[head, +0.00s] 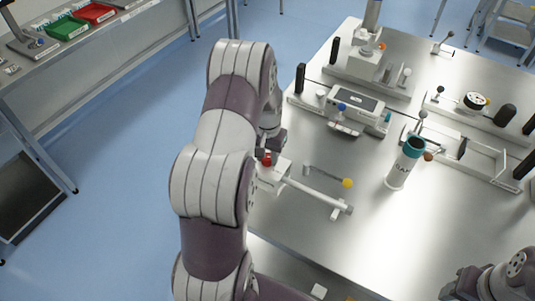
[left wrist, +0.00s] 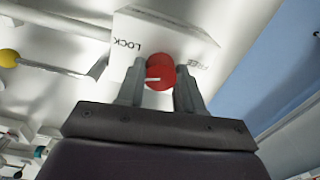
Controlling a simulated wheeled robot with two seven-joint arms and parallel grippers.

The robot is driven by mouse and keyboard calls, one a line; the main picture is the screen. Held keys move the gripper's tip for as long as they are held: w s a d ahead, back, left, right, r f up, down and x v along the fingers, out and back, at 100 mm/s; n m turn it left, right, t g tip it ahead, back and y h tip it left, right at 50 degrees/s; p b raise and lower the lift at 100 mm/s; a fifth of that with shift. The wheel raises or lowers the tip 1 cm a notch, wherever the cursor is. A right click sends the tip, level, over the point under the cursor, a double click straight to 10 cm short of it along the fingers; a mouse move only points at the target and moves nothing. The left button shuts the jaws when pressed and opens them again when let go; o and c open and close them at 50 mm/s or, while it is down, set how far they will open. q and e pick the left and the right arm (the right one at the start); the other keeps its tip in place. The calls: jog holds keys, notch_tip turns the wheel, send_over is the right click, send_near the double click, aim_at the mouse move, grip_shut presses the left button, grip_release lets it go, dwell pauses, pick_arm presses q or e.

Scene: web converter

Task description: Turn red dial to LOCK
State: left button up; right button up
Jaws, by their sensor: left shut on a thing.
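The red dial (left wrist: 160,72) sits on a white block (left wrist: 160,28), between the two fingers of my left gripper (left wrist: 160,84), which is shut on it. The word LOCK shows upside down on the block to the left of the dial. In the head view the red dial (head: 267,159) shows just right of my left arm, which hides most of the left gripper (head: 268,145). Part of my right arm shows at the lower right; its fingertips are not clear.
A white rod (head: 315,195) runs from the block, with a yellow-knobbed lever (head: 347,183) beside it. A white cup with a teal rim (head: 400,165) stands to the right on the steel table (head: 370,240). Several fixtures stand farther back.

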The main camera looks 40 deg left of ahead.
pick_arm(q)
jog(key=shift+w+m, duration=0.1)
jog(key=shift+m, duration=1.8)
jog(key=o, duration=1)
